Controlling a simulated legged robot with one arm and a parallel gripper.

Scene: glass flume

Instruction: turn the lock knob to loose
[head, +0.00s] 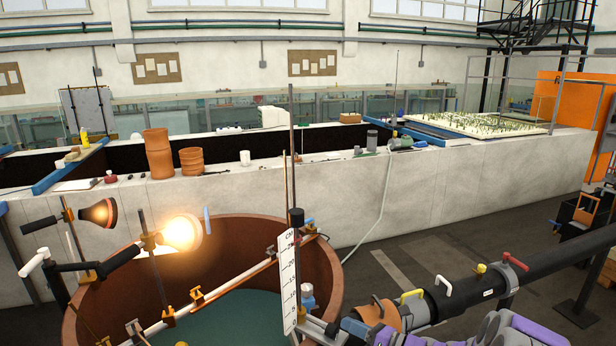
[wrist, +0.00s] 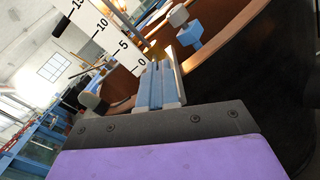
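A blue-and-grey knob-like fitting (head: 307,291) sits just right of the foot of a white scale board (head: 288,282), by the rim of a brown round tank. I take it for the lock knob; no loose or tight mark can be read. In the wrist view it shows as a blue piece (wrist: 190,36) with a grey end, beyond the fingertips and a little to the right. The scale board (wrist: 108,38) is to the left there. My gripper (wrist: 158,66) has its blue-lined fingers side by side, seemingly shut and empty, apart from the knob. It is low in the head view (head: 328,326).
The brown tank (head: 90,308) holds greenish water, with a white pipe (head: 238,285) across it. A lit lamp (head: 182,232) hangs at its left. A black pipe with coloured handles (head: 545,256) runs to the right. A long pale wall (head: 420,195) stands behind; grey floor lies between.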

